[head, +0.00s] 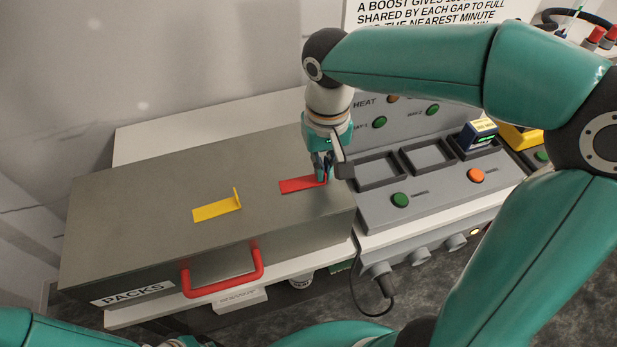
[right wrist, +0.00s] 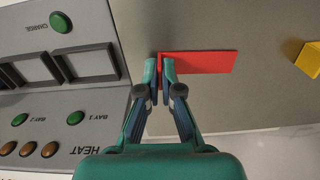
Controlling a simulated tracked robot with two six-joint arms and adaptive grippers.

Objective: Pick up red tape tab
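The red tape tab (head: 298,185) lies flat on the grey top of the PACKS case, near its right end, with its right end turned up. My right gripper (head: 321,178) points down at that end. In the right wrist view the red tab (right wrist: 205,62) stretches to the right of the fingertips (right wrist: 160,72). The fingers are close together with the upturned red end between them. The flat part appears to rest on the lid. My left gripper (head: 187,342) shows only partly at the bottom edge, so its fingers cannot be judged.
A yellow tab (head: 217,210) lies left of the red one. The PACKS case (head: 120,215) has a red handle (head: 222,285) in front. A grey console (head: 440,205) with empty bays, buttons and a seated blue-and-yellow pack (head: 477,134) stands close on the right.

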